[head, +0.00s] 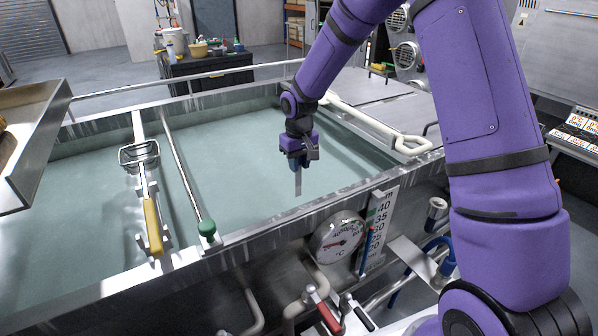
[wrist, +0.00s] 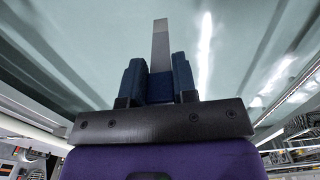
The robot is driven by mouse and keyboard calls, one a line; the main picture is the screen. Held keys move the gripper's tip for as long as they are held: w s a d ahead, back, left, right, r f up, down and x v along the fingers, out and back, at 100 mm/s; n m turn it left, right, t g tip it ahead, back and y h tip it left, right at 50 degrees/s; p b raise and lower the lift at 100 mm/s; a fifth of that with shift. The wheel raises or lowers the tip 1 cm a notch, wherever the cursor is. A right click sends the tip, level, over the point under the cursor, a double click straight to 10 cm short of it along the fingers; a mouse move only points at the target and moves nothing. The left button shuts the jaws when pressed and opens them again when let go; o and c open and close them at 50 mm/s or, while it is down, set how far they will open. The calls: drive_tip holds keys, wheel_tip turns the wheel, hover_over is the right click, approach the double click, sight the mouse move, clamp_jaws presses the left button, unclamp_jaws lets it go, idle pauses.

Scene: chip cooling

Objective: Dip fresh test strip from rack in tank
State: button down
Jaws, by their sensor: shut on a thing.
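My gripper (head: 297,160) hangs pointing down over the right part of the water tank (head: 338,192). It is shut on a thin grey test strip (head: 298,184). The strip points downward from the fingers, near the water surface; I cannot tell whether its lower end touches the water. In the wrist view the blue fingers (wrist: 160,85) close on the strip (wrist: 160,45), which sticks out straight beyond them. I cannot make out a strip rack.
A yellow-handled skimmer (head: 152,225) and a green-knobbed rod (head: 207,228) lie across the tank on the left. A pale handle (head: 410,145) lies at the right edge. A dial gauge (head: 338,238) is on the front wall. A metal chute (head: 30,140) overhangs the left.

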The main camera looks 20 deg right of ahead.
wheel_tip(320, 180, up, 13)
drive_tip(key=shift+f, duration=0.15)
idle(0.7)
idle(0.3)
